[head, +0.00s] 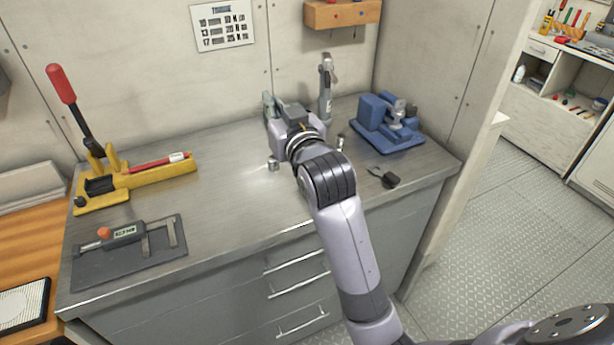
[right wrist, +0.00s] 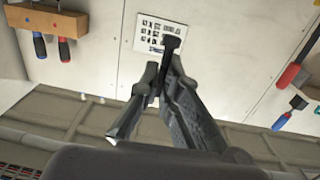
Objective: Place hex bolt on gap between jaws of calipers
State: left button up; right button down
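The calipers (head: 125,234) lie on a dark mat (head: 98,266) at the front left of the bench in the head view. Their jaws (head: 160,236) are apart, with a gap between them. My right gripper (head: 270,102) is raised over the back of the bench, well to the right of the calipers. In the right wrist view its fingertips (right wrist: 160,74) are closed on a dark hex bolt (right wrist: 171,43), whose head sticks out past the tips. The head view does not show the bolt clearly. My left gripper is out of view.
A yellow lever tool (head: 150,176) stands at the back left, a blue device (head: 388,122) at the back right. Small metal pieces (head: 273,163) and pliers (head: 378,174) lie on the bench (head: 225,215). The bench between calipers and arm is clear.

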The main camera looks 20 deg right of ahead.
jog(key=shift+d+f, duration=0.1)
jog(key=shift+f, duration=0.15)
notch_tip(320, 180, down, 19)
jog(key=shift+r+b, duration=0.1)
jog(key=shift+b, duration=0.5)
jog(key=shift+f, duration=0.2)
jog(key=c, duration=1.8)
grip_release()
jog(key=shift+r, duration=0.1)
